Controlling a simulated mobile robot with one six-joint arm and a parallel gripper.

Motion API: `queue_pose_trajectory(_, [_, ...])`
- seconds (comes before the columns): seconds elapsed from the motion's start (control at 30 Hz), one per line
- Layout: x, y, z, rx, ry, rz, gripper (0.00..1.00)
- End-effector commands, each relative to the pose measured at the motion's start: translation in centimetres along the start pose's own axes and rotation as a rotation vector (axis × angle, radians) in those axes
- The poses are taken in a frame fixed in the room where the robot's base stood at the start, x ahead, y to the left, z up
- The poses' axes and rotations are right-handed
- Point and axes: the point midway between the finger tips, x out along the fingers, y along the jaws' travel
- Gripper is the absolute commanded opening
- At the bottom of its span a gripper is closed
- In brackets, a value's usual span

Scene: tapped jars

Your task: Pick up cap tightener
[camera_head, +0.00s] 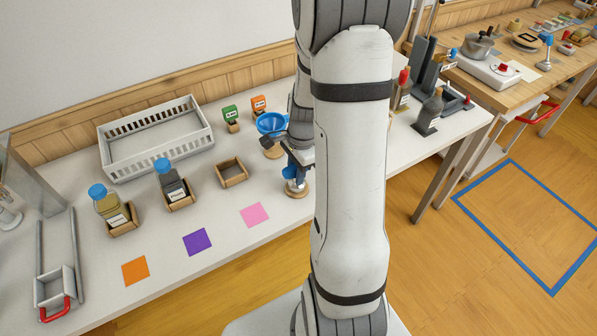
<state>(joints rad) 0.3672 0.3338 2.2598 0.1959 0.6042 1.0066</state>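A blue-topped tool (290,172), which looks like the cap tightener, stands upright on a small round wooden base near the front middle of the white table. My gripper (287,151) is just above it, pointing down, close to or touching its top. My white arm link covers the right part of the gripper. I cannot tell whether the fingers are open or shut on the tool.
A blue funnel (271,123) stands close behind my gripper. Left are a small empty wooden tray (232,173), two blue-capped jars (172,183) (108,206) in wooden holders and a white crate (118,167). Green (230,114) and orange (259,103) tags stand behind.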

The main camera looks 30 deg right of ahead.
Motion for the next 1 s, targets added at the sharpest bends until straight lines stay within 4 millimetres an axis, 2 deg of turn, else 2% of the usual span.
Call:
queue_pose_trajectory(0.03, [0.0, 0.0, 0.0, 0.0, 0.0, 0.0, 0.24])
queue_pose_trajectory(0.33, [0.0, 0.0, 0.0, -0.001, 0.0, 0.0, 0.0])
queue_pose_trajectory(0.67, [-0.3, -0.1, 0.1, -0.002, 0.001, -0.001, 0.0])
queue_pose_trajectory(0.77, [-1.3, -0.1, 0.2, -0.002, 0.002, -0.004, 0.0])
queue_pose_trajectory(1.0, [-6.0, -0.1, 0.8, -0.003, 0.002, -0.006, 0.0])
